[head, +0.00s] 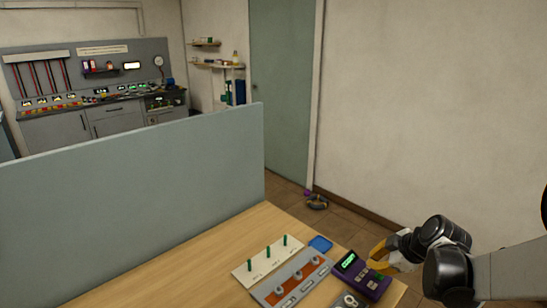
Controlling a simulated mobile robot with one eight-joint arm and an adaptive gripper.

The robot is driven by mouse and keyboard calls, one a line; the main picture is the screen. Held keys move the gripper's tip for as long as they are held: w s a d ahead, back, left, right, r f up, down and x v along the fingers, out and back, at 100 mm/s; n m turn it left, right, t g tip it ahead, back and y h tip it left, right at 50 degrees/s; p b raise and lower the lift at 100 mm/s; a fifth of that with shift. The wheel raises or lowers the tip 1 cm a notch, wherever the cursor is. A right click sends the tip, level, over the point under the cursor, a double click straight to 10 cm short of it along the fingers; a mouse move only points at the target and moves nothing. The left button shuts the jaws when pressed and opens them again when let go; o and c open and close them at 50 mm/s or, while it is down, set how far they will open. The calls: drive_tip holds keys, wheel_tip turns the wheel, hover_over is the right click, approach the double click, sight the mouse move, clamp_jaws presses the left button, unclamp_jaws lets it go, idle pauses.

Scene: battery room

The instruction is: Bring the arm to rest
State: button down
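My arm reaches in from the right edge, with black joints and pale links. My gripper (385,254) is at the arm's left end, beside the right edge of the wooden table (165,262) and close to the purple device. Something yellow-orange shows at its end. It is too small and turned too far to tell whether it is open or shut, or whether it holds anything.
On the table are a purple device (353,268) with a lit green display, a white board (258,268) with green pegs, a grey panel (268,292) with an orange strip, and a blue piece (320,243). A grey partition (130,190) stands behind. The table's left part is clear.

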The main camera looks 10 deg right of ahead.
drive_tip(key=s+a+r+m+h, duration=0.1)
drive_tip(key=s+a+r+m, duration=0.4)
drive_tip(key=s, duration=0.4)
drive_tip(key=s+a+r+m+h, duration=0.1)
drive_tip(key=s+a+r+m, duration=0.4)
drive_tip(key=s+a+m, duration=0.2)
drive_tip(key=s+a, duration=0.2)
drive_tip(key=shift+s+a, duration=0.25)
drive_tip(key=shift+s, duration=0.05)
idle(0.5)
